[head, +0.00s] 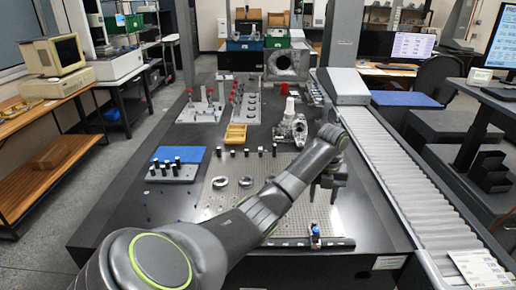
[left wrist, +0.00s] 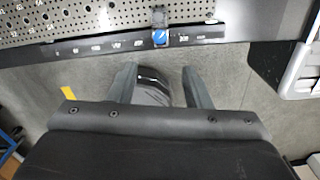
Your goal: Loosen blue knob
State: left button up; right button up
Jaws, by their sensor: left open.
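The blue knob (head: 316,230) sits on a small fixture at the front edge strip of the perforated plate. In the left wrist view the blue knob (left wrist: 160,37) is at upper centre, with a light pointer mark on its face. My left gripper (head: 326,192) points downward above the right part of the plate, behind the knob in the head view. In the left wrist view its two fingers (left wrist: 160,78) stand wide apart with nothing between them, and the knob lies beyond the tips, roughly centred. The gripper is apart from the knob. My right gripper is not in view.
The perforated plate (head: 215,205) carries ring-shaped parts and several dark-topped pins. A yellow tray (head: 235,134), a metal casting (head: 292,126) and a blue mat (head: 180,154) are farther back. The black granite front left is mostly clear.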

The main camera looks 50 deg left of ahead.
pick_arm(q)
notch_tip(320, 180, up, 5)
jog(key=p, duration=0.4)
jog(key=s+f+n+b, duration=0.1)
jog(key=s+f+n, duration=0.6)
jog(key=f, duration=0.8)
jog(key=s+d+f+n+b, duration=0.1)
jog(key=s+f+n, duration=0.6)
jog(key=s+f, duration=0.4)
jog(key=s+d+f+n+t+y+b, duration=0.1)
jog(key=s+f+n, duration=0.6)
jog(key=f, duration=1.1)
jog(key=shift+s+f, duration=0.4)
jog(key=shift+s, duration=0.55)
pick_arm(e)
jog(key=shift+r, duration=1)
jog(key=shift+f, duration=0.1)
